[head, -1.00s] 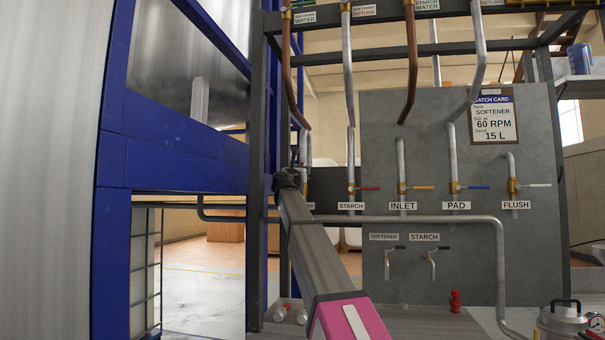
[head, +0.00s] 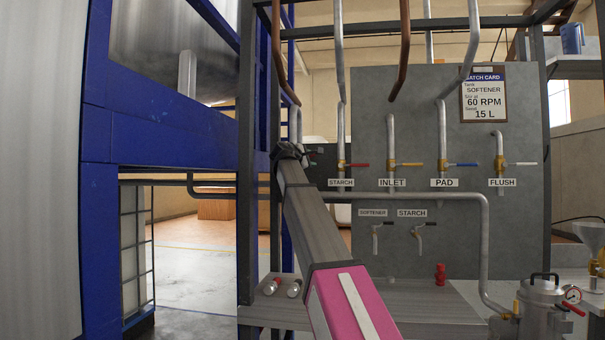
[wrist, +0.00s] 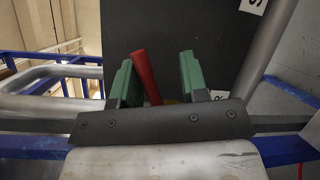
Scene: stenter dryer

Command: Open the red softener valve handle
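In the wrist view a red valve handle (wrist: 146,76) stands up, slightly tilted, between the two green fingers of my gripper (wrist: 155,82). The fingers are apart, with a wide gap to the right of the handle and a small one to its left. The handle's base is hidden behind my gripper's dark bracket. In the head view my arm's end (head: 288,153) covers the softener valve, left of the starch valve with its own red handle (head: 357,165).
Right of it are the inlet valve with a yellow handle (head: 411,164), the pad valve with a blue handle (head: 466,164) and the flush valve (head: 499,162). A grey pipe (head: 440,196) runs below. A dark frame post (head: 247,170) stands close left of my arm.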

